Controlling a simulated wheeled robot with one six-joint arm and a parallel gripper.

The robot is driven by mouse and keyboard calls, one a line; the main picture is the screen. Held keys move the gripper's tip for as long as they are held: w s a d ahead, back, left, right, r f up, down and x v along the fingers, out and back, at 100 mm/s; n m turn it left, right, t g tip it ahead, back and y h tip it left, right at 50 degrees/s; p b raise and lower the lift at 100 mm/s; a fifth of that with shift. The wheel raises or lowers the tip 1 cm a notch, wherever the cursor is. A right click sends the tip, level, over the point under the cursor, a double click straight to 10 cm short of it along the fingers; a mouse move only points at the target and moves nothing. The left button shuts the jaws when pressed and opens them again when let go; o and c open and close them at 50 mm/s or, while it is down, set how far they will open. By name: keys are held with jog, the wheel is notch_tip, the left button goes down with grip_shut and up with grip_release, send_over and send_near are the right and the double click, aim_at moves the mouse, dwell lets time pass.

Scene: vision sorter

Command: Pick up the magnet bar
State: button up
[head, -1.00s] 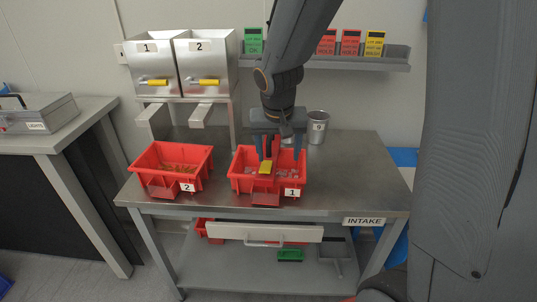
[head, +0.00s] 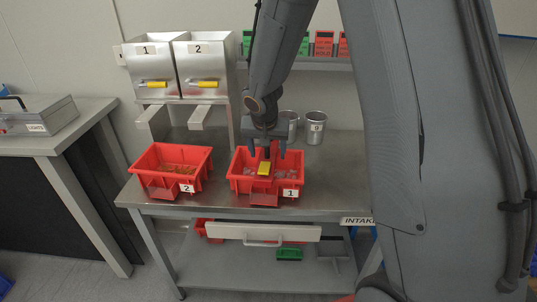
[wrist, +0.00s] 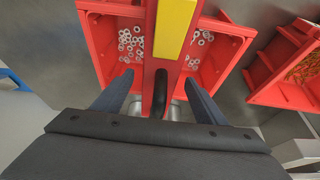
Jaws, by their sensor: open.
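The magnet bar appears to be the yellow-topped piece (head: 264,168) with red below it, at red bin 1 (head: 262,194). In the wrist view its yellow face (wrist: 174,28) is at the top, on a red strip across the bin. A dark rounded end (wrist: 160,94) shows between my fingers; I cannot tell whether it belongs to the bar. My gripper (head: 267,152) is open above the rear of bin 1, its fingers on either side of the red strip in the wrist view (wrist: 158,92). Nothing is visibly gripped. Contact with the bar cannot be told.
Bin 1 holds several metal rings or nuts (wrist: 131,42). Red bin 2 (head: 170,191), with orange-brown pieces, stands to its left. Metal hoppers (head: 155,70) rise behind; two metal cups (head: 315,128) stand behind right. The table (head: 325,190) is clear right of bin 1.

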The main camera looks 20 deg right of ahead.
jog(key=shift+w+f, duration=0.1)
jog(key=shift+f, duration=0.25)
jog(key=c, duration=1.4)
grip_shut()
jog(key=shift+r, duration=0.2)
